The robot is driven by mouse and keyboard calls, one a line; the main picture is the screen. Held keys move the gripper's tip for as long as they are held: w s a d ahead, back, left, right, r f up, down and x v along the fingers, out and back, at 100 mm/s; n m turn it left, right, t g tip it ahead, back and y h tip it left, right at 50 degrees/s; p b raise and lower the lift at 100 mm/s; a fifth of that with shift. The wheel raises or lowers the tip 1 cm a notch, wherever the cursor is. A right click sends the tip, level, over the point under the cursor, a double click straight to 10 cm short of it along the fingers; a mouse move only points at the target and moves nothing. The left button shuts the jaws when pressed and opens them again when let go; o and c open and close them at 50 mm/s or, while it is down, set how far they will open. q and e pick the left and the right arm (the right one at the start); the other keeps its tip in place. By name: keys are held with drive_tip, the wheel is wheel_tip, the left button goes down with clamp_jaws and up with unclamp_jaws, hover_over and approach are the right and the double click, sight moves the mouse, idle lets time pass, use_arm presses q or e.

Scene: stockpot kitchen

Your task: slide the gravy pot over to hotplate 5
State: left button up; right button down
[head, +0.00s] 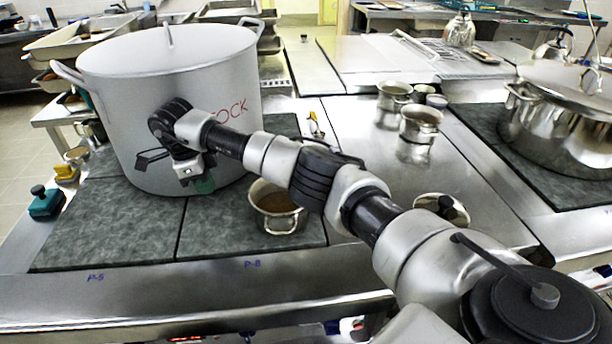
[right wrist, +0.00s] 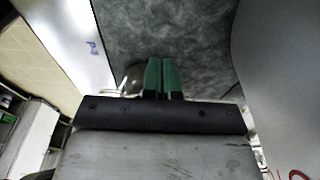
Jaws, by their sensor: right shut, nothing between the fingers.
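The gravy pot (head: 278,216), a small steel pot with brown liquid in it, stands on the front hotplate marked P-8 (head: 225,245). The hotplate marked P-5 (head: 95,240) lies to its left, its front part bare. My right gripper (head: 205,186) is shut and empty, to the left of the gravy pot and apart from it, in front of the big stockpot. In the right wrist view its green fingers (right wrist: 162,76) are together over the dark hotplate. A shiny rounded piece (right wrist: 132,78), perhaps the gravy pot, shows partly hidden beside them. My left gripper is not in view.
The big stockpot (head: 170,100) covers the rear left hotplates and overhangs the front ones; its wall (right wrist: 280,70) is close to my gripper. A lid (head: 442,208) and small pots (head: 420,125) are on the steel top at right. A green-and-black object (head: 45,203) sits at the left edge.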

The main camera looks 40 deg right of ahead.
drive_tip(key=s+d+p, duration=0.2)
drive_tip(key=s+d, duration=0.2)
drive_tip(key=d, duration=0.2)
drive_tip(key=s+d+p, duration=0.2)
drive_tip(key=s+d, duration=0.2)
drive_tip(key=d, duration=0.3)
drive_tip(key=s+d+p, duration=0.3)
drive_tip(key=s+d, duration=0.1)
drive_tip(key=d, duration=0.3)
drive_tip(key=shift+r, duration=0.1)
drive_tip(key=shift+a+f, duration=0.1)
drive_tip(key=shift+f, duration=0.75)
drive_tip(key=shift+w+f, duration=0.1)
drive_tip(key=shift+a, duration=0.1)
drive_tip(key=shift+f, duration=0.1)
